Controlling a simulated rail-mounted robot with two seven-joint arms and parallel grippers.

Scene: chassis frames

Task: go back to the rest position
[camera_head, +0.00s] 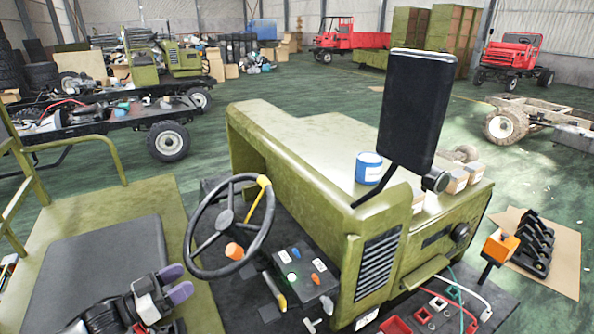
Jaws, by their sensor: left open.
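My left gripper (176,282) is at the lower left of the head view, with two purple-tipped fingers. It is open, nothing shows between the fingers, and it is over the right side of the dark flat seat (90,268). The black steering wheel (229,226), with a yellow lever and an orange knob by it, is to its right and apart from it. My right gripper is not in view.
A control box (305,275) with coloured buttons stands right of the wheel. The green hood (320,150) carries a blue can (369,168) and small boxes. A black mirror-like panel (412,105) rises over it. Red trays (395,325) and cables are at the lower right.

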